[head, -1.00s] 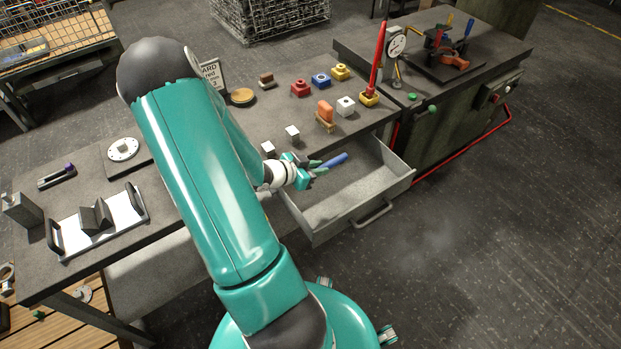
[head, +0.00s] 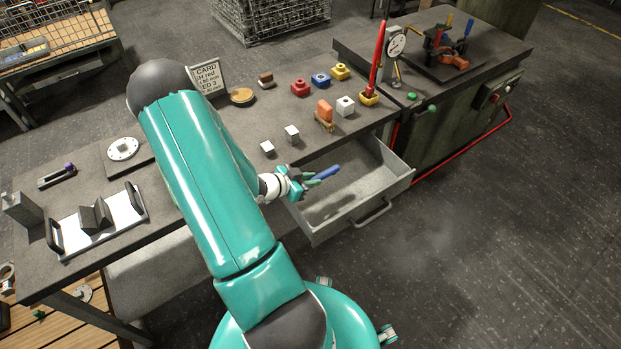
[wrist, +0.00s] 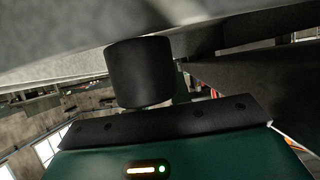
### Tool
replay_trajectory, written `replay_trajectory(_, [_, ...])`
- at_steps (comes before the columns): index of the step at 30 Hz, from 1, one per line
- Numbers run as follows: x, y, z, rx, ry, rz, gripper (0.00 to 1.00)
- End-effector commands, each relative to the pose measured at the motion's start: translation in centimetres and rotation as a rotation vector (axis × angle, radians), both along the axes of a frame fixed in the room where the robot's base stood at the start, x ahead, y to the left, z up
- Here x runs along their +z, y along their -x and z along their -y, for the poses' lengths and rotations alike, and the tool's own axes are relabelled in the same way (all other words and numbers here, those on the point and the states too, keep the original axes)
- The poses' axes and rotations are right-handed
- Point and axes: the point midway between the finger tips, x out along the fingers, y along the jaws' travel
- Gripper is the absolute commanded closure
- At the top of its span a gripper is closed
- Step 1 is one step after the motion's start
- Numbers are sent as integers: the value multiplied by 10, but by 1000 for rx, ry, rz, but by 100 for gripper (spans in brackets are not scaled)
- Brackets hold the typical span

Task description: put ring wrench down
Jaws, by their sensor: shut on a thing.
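My gripper (head: 308,181) is over the left part of the open grey drawer (head: 372,215) in the head view. It is shut on a tool with a blue handle, which I take to be the ring wrench (head: 326,173). The blue handle points to the right and slightly up in the picture. The wrench's ring end cannot be made out. A dark shadow lies on the drawer floor below, and the wrench seems to be held above that floor. The wrist view shows my gripper's teal housing and a dark cylinder close up, but no clear wrench.
Two white blocks (head: 291,133) stand on the bench near the drawer's back left. An orange piece on a wooden stand (head: 325,116) and a white cube (head: 345,106) are behind the drawer. A card (head: 206,79) stands farther back. The drawer's visible floor looks clear.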

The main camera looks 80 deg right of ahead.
Motion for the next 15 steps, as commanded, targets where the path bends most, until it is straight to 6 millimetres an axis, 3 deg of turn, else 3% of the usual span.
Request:
replay_trajectory(8, [-6,0,0,0,0,-1,100])
replay_trajectory(9, [-6,0,0,0,-1,-1,78])
replay_trajectory(12, [-6,0,0,0,-1,-1,59])
replay_trajectory(15, [-6,0,0,0,-1,-1,58])
